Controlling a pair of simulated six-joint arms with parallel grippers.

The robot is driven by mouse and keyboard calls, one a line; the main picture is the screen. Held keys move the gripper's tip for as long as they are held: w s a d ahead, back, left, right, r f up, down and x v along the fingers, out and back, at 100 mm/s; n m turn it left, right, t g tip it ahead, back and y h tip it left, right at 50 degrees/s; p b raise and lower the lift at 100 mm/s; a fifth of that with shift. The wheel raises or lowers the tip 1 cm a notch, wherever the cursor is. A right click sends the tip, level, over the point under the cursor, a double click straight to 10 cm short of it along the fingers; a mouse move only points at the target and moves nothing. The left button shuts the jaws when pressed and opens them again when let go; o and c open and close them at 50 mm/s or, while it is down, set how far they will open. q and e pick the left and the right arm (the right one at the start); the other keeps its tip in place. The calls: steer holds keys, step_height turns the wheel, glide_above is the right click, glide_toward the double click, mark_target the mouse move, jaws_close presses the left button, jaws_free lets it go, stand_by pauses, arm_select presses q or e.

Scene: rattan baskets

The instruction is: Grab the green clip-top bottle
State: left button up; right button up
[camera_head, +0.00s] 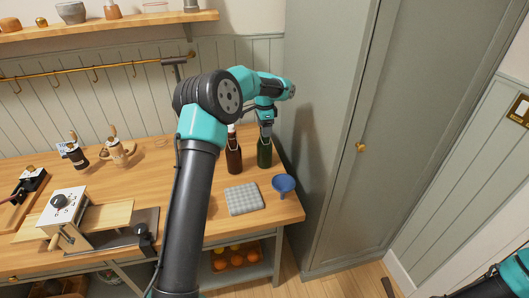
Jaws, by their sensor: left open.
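The green clip-top bottle (264,155) stands upright on the wooden counter near its right end. A brown clip-top bottle (233,158) stands just to its left. My left gripper (266,127) points down over the top of the green bottle, with its fingers open around or just in front of the neck. I cannot tell whether they touch it. The bottle's top is partly hidden by the gripper. Part of my right arm shows in the bottom right corner, and I cannot make out its gripper.
A blue funnel (284,184) and a grey quilted pad (244,199) lie in front of the bottles. A tall grey-green cabinet (335,130) rises close on the right. Wooden tools and a white boxy device (66,208) occupy the counter's left side.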

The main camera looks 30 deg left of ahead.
arm_select(q)
steer(key=shift+c, duration=0.2)
stand_by(0.3)
jaws_close()
stand_by(0.4)
